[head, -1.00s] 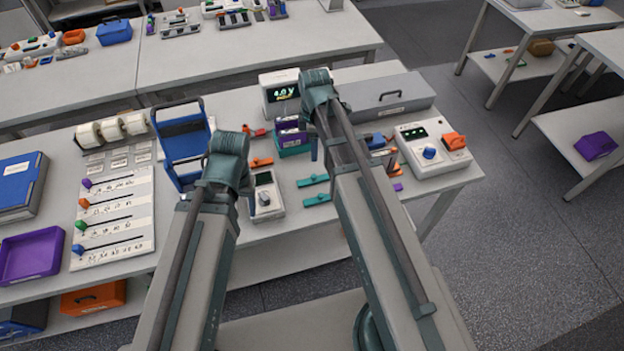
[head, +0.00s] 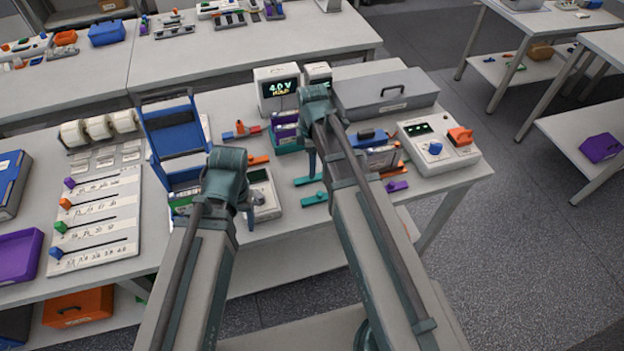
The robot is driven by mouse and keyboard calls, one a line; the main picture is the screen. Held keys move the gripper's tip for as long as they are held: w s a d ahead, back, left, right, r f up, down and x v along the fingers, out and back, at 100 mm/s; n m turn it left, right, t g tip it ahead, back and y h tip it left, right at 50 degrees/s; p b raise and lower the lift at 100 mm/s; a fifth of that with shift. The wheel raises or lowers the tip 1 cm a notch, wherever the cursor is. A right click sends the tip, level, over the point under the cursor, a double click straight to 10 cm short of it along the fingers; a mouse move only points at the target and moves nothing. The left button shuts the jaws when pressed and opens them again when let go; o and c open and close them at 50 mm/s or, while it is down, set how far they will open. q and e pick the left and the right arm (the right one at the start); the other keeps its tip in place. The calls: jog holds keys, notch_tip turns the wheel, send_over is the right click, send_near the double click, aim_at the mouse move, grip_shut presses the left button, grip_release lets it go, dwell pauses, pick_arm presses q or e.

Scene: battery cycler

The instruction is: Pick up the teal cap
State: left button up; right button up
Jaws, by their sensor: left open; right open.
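Two small teal pieces, each a flat bar with a raised knob, lie on the table in the head view. One teal piece (head: 310,180) is just behind the other teal piece (head: 314,199); I cannot tell which is the teal cap. My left gripper (head: 249,217) hangs to their left, over the front of a small meter (head: 263,190), mostly hidden by its own wrist. My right gripper (head: 312,164) points down beside the rear teal piece, with only a finger showing below the wrist. Both are open, and I see nothing held.
A blue rack (head: 172,127) stands left of my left wrist. A teal bin (head: 286,145) with purple blocks stands behind the teal pieces. The front table edge is close.

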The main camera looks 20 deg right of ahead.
aim_at(305, 180)
pick_arm(q)
notch_tip(305, 180, down, 5)
jog(key=b, duration=0.4)
pick_arm(e)
notch_tip(305, 180, down, 5)
jog(key=shift+r, duration=0.1)
pick_arm(q)
jog(key=shift+r, duration=0.15)
pick_arm(e)
jog(key=shift+r, duration=0.1)
grip_shut()
